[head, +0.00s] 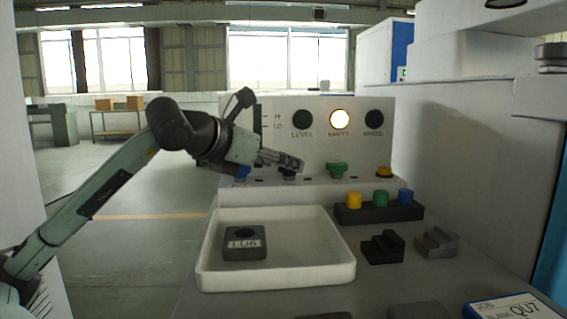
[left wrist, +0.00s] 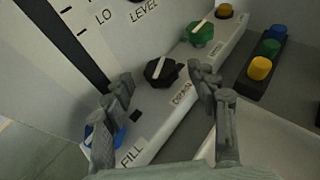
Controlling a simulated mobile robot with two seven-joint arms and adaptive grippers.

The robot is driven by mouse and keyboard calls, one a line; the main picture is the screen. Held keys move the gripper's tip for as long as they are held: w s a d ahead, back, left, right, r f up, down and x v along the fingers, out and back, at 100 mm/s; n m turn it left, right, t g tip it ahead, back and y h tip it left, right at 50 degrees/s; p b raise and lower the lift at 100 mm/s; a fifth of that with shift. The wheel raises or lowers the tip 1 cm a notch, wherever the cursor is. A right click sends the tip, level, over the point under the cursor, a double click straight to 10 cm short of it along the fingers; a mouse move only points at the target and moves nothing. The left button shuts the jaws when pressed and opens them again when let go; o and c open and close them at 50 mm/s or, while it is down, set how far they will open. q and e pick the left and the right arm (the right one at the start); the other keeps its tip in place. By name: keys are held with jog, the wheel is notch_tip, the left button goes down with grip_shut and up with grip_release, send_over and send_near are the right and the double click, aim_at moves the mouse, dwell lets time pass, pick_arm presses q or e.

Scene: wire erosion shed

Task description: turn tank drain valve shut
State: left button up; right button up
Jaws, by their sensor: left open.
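The drain valve is a black knob (left wrist: 161,73) with a white pointer line, beside the printed word DRAIN in the left wrist view. Its pointer runs toward the upper right there. In the head view the black knob (head: 289,176) shows partly below my left gripper (head: 294,163). My left gripper (left wrist: 160,85) is open, with one finger to each side of the black knob in the wrist view. I cannot tell whether either finger touches it. A blue knob (left wrist: 98,136) by the word FILL is partly hidden behind the left finger. My right gripper is not in view.
A green knob (head: 337,169) and a yellow button (head: 383,172) sit further right on the ledge. The middle lamp (head: 340,119) is lit. A white tray (head: 275,280) holding a dark block (head: 244,252) stands in front; a rack (head: 379,213) with coloured pieces stands right.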

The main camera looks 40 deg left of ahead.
pick_arm(q)
jog(key=shift+x, duration=0.75)
jog(key=c, duration=1.1)
jog(key=shift+a+m+h, duration=0.3)
jog(key=shift+m+h, duration=0.5)
jog(key=shift+h, duration=0.3)
jog(key=shift+c, duration=0.2)
jog(key=shift+a+m+g+h, duration=0.15)
jog(key=shift+m+g+h, duration=0.15)
jog(key=shift+m+h, duration=1.25)
jog(key=o, duration=1.1)
jog(key=shift+o, duration=0.2)
